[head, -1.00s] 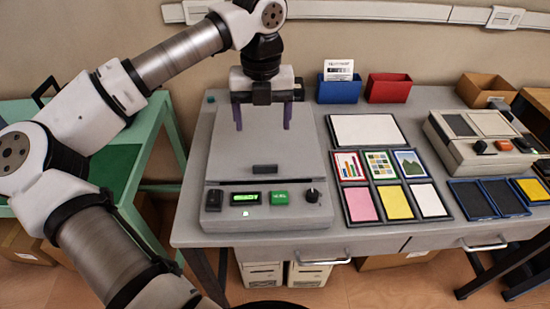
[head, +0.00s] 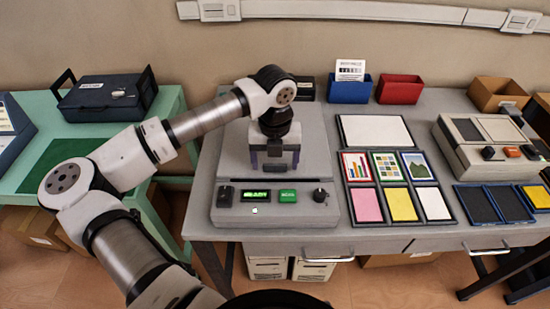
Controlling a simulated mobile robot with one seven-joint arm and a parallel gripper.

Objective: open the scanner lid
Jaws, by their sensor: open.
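The scanner (head: 325,212) is a grey flatbed unit on the grey bench, with a lit green "READY" display on its front panel. Its lid (head: 317,150) is a flat grey plate lying down, shut. The lid's dark handle near the front edge is hidden behind my gripper. My gripper (head: 274,166) points down over the front part of the lid, its two purple-grey fingers open and spread left and right. The fingertips are low, close to the lid; I cannot tell if they touch it or straddle the handle.
To the right lie a board of cards and swatches (head: 346,135) and a beige device (head: 492,150). Behind stand blue (head: 349,92) and red (head: 402,90) bins. A green table (head: 160,108) with a dark case (head: 105,95) is at left.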

